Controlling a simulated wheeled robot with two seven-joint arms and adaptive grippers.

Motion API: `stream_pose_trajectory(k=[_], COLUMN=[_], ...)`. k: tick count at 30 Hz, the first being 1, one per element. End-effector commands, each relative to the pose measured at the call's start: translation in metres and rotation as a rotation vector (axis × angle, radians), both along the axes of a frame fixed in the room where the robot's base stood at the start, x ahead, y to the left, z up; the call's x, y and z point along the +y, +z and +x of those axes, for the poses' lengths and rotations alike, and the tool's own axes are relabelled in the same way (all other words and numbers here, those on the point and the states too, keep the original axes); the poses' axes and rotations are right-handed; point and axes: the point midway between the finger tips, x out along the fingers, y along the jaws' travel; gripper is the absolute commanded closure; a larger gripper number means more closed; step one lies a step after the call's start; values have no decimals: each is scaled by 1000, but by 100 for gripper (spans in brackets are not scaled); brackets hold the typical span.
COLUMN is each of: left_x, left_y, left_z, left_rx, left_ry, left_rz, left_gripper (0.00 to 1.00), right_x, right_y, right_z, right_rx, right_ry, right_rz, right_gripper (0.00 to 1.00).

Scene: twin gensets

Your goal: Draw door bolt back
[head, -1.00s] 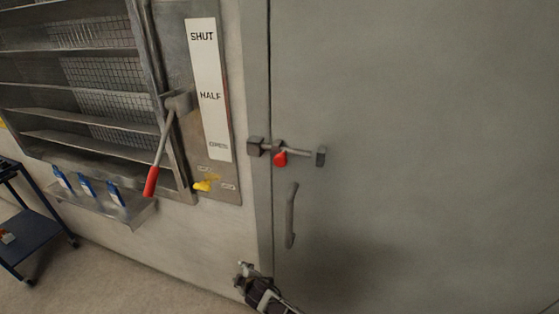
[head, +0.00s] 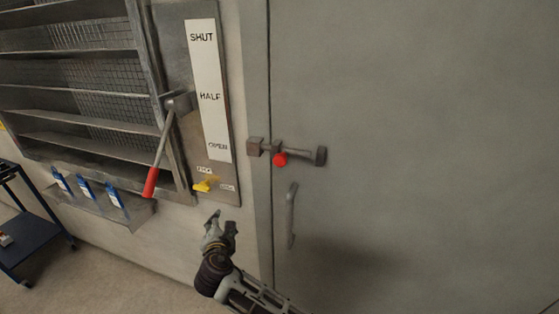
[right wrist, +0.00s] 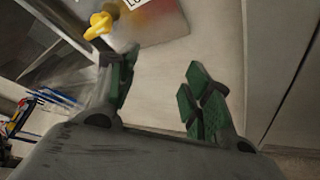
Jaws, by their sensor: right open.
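The door bolt (head: 300,149) is a grey horizontal bar with a red knob (head: 280,159). It spans from a block on the door frame to a block on the grey door (head: 420,120). My right gripper (head: 221,222) is in front of the wall left of the door, below and left of the bolt, apart from it. In the right wrist view its green-padded fingers (right wrist: 158,95) are spread with nothing between them. The bolt does not show in that view. My left gripper is not in view.
A door handle (head: 291,215) is below the bolt. Left are a louvre lever with a red grip (head: 150,182), a SHUT/HALF/OPEN plate (head: 210,90) and a yellow knob (head: 206,185), also in the right wrist view (right wrist: 101,23). A shelf (head: 105,203) holds blue-labelled bottles.

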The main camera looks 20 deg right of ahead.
Motion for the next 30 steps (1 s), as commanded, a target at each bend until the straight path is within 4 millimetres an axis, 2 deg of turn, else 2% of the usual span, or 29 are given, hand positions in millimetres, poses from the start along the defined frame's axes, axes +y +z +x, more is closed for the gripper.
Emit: stream_pose_trajectory(k=[1, 6, 15, 24, 30], left_x=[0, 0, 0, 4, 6], left_y=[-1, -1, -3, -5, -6], left_z=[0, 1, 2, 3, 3], left_rx=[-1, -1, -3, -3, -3], left_ry=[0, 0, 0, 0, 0], left_rz=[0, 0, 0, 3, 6], left_gripper=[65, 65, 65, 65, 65], right_x=[1, -5, -22, -50, -73], right_y=[17, 71, 156, 225, 257], right_z=[-4, -21, -65, -123, -166], right_rx=[-20, -72, -118, -99, -52], right_ry=[1, -21, -98, -202, -265], right_rz=[-50, -230, -507, -720, -824], right_gripper=[50, 50, 50, 50, 50])
